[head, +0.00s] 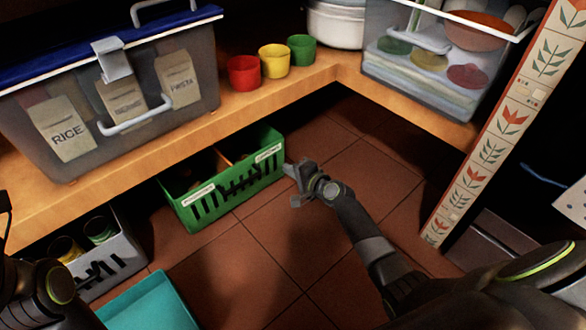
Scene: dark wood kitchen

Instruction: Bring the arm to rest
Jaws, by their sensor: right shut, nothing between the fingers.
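My right gripper (292,184) is at the end of my right arm, which reaches in from the lower right. It is shut and empty, above the tiled floor. In the picture it lies just right of the green crate (218,201); I cannot tell whether it touches the crate. My left arm shows only in part at the lower left edge, and its gripper fingers cannot be made out.
A wooden shelf (262,101) carries a lidded bin (190,62), red (243,74), yellow (273,59) and green (301,50) cups, and a clear bin (430,95). A grey crate (108,268) and teal box (150,306) stand lower left. Floor (285,238) is clear mid-picture.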

